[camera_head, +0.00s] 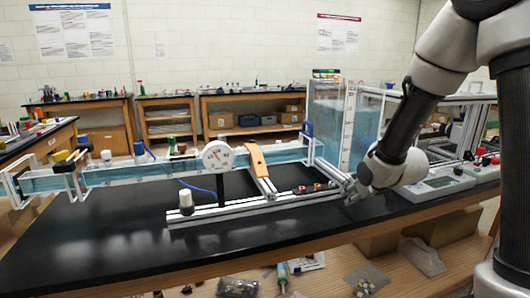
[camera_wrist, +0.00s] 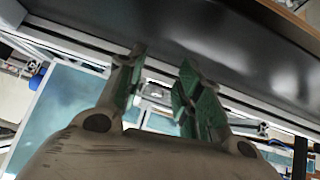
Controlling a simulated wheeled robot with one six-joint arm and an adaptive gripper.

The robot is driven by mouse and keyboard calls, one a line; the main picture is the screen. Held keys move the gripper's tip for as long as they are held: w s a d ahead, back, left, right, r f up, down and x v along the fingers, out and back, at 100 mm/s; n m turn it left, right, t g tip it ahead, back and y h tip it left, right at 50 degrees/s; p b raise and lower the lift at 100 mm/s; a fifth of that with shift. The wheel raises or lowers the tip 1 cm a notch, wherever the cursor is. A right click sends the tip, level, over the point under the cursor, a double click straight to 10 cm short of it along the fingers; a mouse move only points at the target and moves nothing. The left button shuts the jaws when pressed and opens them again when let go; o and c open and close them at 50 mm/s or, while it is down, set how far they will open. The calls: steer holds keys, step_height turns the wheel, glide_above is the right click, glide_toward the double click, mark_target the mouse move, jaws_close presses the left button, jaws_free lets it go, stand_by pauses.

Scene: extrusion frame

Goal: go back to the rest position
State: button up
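My gripper (camera_head: 352,190) is at the right of the head view, low over the right end of the extrusion frame (camera_head: 240,207) on the black table. In the wrist view my gripper (camera_wrist: 164,60) has its two green-padded fingers apart with a clear gap. Nothing is held between them. The silver extrusion rails (camera_wrist: 75,48) pass behind the fingers, with the dark table top (camera_wrist: 200,30) beyond. I cannot tell whether a fingertip touches the frame.
A long clear water channel (camera_head: 120,174) with a round white gauge (camera_head: 217,156) stands left of my arm. A water tank (camera_head: 327,125) is behind the gripper. A grey bench instrument (camera_head: 435,184) lies to the right. The table's front left (camera_head: 100,240) is clear.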

steer(key=s+d+r+m+g, duration=0.1)
steer(key=s+d+r, duration=0.2)
steer(key=s, duration=0.7)
steer(key=s+d+r+m+g+h, duration=0.1)
steer(key=s+d+r+g, duration=0.1)
steer(key=s+r, duration=0.5)
steer(key=s+d+r+m+g, duration=0.1)
steer(key=s+r, duration=0.4)
steer(key=s, duration=0.7)
steer(key=d+m, duration=0.1)
steer(key=d, duration=0.1)
steer(key=shift+s+d+r+h, duration=0.2)
steer(key=shift+s+d+h, duration=0.1)
steer(key=shift+s+h, duration=0.1)
steer(key=shift+g, duration=0.3)
